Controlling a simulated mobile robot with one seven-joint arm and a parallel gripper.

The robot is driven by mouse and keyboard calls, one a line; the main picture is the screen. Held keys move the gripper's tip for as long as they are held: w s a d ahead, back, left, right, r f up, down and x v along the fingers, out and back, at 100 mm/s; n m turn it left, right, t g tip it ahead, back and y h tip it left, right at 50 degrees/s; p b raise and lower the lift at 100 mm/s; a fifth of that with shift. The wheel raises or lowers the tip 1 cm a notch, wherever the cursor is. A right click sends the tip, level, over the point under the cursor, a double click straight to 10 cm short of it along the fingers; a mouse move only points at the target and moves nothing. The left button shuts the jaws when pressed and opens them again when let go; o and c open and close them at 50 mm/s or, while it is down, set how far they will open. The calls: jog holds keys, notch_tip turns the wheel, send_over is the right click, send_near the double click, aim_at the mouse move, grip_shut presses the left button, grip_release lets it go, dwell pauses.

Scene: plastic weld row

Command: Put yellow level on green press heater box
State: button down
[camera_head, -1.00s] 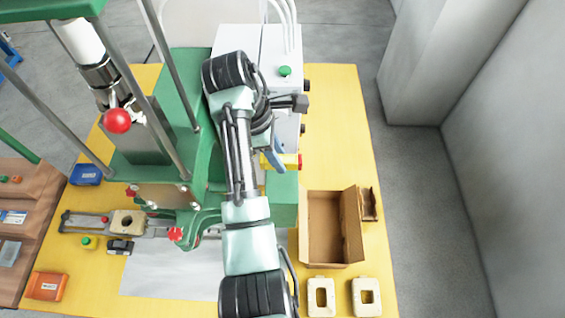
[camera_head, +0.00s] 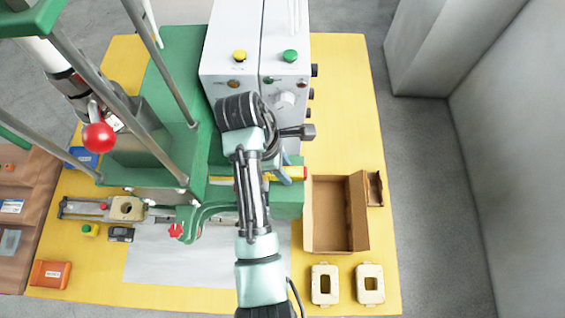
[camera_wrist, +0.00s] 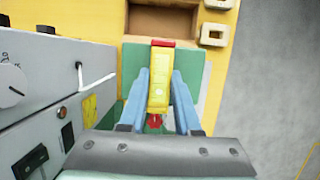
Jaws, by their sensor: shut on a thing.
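The yellow level (camera_head: 283,173) is a slim yellow bar with red ends, partly hidden by my arm in the head view. In the wrist view the level (camera_wrist: 160,88) lies between the blue fingers of my gripper (camera_wrist: 161,98), which is shut on it. The level is over a green surface of the press (camera_wrist: 189,62); whether it touches is unclear. The green press (camera_head: 180,95) stands at the left, with its green base (camera_head: 287,203) under my gripper. The pale box with buttons and knobs (camera_head: 222,67) stands behind my gripper; it also shows at the wrist view's left (camera_wrist: 40,85).
An open cardboard box (camera_head: 330,215) stands right of the press base. Two cream blocks with holes (camera_head: 325,284) lie in front of it. An orange box (camera_head: 50,274) is at the front left. The yellow table (camera_head: 345,110) is clear at the back right.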

jog(key=shift+s, duration=0.45)
jog(key=shift+f, duration=0.1)
jog(key=c, duration=0.6)
grip_release()
jog(key=shift+w+f, duration=0.1)
jog(key=shift+w, duration=0.25)
jog(key=shift+s, duration=0.1)
jog(key=shift+s, duration=0.1)
